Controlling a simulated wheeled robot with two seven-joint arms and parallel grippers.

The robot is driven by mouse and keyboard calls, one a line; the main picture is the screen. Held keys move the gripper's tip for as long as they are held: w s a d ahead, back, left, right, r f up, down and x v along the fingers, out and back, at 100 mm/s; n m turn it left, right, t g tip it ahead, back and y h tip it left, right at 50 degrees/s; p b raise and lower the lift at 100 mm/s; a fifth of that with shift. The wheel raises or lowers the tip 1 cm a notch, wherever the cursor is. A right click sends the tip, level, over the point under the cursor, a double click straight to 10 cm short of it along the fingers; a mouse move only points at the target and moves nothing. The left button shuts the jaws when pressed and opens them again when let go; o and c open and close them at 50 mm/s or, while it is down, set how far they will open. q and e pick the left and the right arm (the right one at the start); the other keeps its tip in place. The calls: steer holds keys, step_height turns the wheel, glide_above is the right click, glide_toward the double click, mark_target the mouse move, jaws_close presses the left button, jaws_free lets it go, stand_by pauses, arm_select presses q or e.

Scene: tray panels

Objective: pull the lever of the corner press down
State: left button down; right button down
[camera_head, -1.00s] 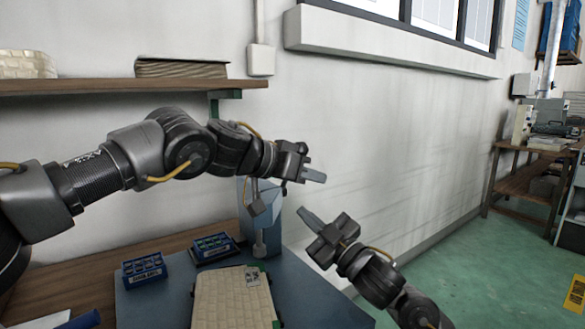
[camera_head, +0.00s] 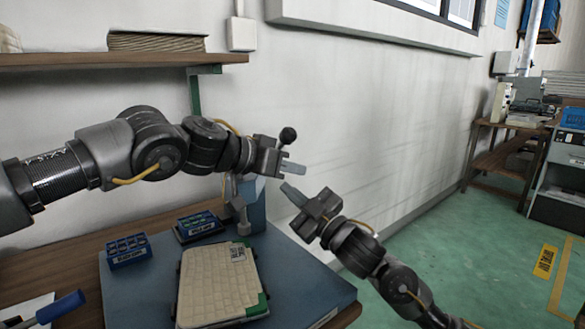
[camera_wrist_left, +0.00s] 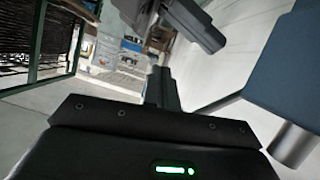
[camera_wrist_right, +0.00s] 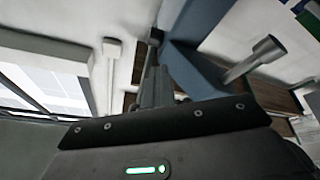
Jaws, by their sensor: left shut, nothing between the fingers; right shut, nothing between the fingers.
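The corner press (camera_head: 256,208) is a blue-grey upright at the back corner of the blue bench mat, with a grey ram (camera_head: 240,212) on its near side. Its lever shows as a black ball knob (camera_head: 287,135) just above my left gripper (camera_head: 303,168); the lever's arm is mostly hidden behind that gripper. My left gripper is shut and empty, just below the knob; contact cannot be told. My right gripper (camera_head: 284,187) is shut and empty, right of the press and below the left one. The press also shows in the left wrist view (camera_wrist_left: 288,60) and right wrist view (camera_wrist_right: 196,45).
A cream panel tray (camera_head: 215,285) lies on the blue mat (camera_head: 140,300). Two blue boxes (camera_head: 127,250) (camera_head: 199,225) stand behind it. A wooden shelf (camera_head: 100,60) runs along the wall above my left arm. Open floor lies right of the bench.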

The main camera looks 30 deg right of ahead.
stand_by(0.8)
steer(key=c, duration=1)
jaws_free()
steer(key=shift+c, duration=0.2)
